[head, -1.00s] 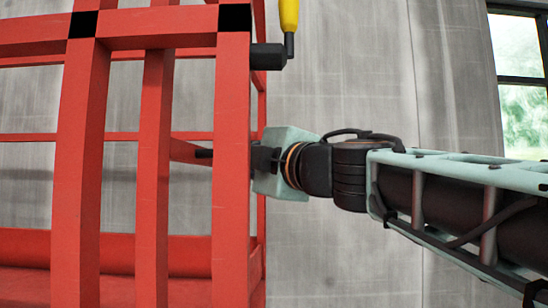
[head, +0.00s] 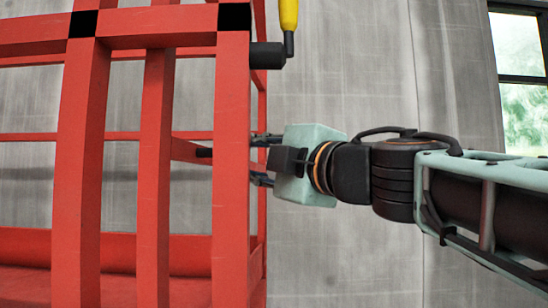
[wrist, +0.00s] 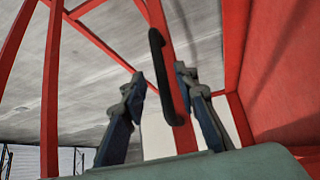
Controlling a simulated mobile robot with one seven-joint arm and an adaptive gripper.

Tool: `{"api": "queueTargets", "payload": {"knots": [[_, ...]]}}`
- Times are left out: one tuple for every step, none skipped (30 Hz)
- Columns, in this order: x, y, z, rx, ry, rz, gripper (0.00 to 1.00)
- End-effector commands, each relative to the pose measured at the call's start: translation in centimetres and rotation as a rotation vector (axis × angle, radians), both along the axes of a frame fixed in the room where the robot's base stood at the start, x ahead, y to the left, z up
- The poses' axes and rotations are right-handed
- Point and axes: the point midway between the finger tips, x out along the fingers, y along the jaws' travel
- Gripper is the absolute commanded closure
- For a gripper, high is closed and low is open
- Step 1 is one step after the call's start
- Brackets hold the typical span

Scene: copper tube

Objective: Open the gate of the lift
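The red lift (head: 231,180) fills the left of the head view, with upright posts and crossbars. Which bars form the gate is hard to tell there. In the wrist view, a black curved handle (wrist: 157,52) is on a red post (wrist: 160,20). My gripper (head: 256,158) is at the right side of the lift, its fingertips close to the right post and partly hidden behind it. In the wrist view my gripper (wrist: 160,74) is open, with one finger on each side of the handle's line. It holds nothing; the depth gap to the handle is unclear.
A yellow grip on a black lever (head: 289,25) stands at the lift's upper right, above my gripper, beside a black cylinder (head: 268,56). A grey wall (head: 340,70) lies behind. A window (head: 518,75) is at the far right.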

Motion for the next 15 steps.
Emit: {"api": "queueTargets", "payload": {"knots": [[-0.9,-0.8,-0.1,0.002,-0.002,-0.003,0.72],[-1.4,-1.2,-0.1,0.003,-0.003,-0.002,0.72],[-1.9,-1.7,-0.2,0.002,-0.002,-0.004,0.72],[-2.4,-2.0,-0.3,0.002,-0.002,-0.003,0.72],[-2.8,-2.4,-0.4,0.001,-0.002,-0.003,0.72],[-3.4,-2.8,-0.4,0.002,-0.003,-0.004,0.72],[-3.7,-3.1,-0.6,0.002,-0.002,-0.003,0.72],[-4.1,-3.3,-0.6,0.002,-0.001,-0.002,0.72],[-4.5,-3.7,-0.6,0.003,-0.001,-0.003,0.72],[-4.7,-3.9,-0.7,0.003,-0.001,-0.003,0.72],[-5.0,-4.0,-0.8,0.001,-0.001,-0.002,0.72],[-5.3,-4.3,-0.9,0.001,-0.001,-0.001,0.72],[-5.4,-4.4,-0.9,0.001,0.0,-0.002,0.72],[-5.5,-4.5,-0.9,0.001,0.0,-0.002,0.72],[-5.7,-4.6,-0.9,0.001,0.0,-0.002,0.72]]}}
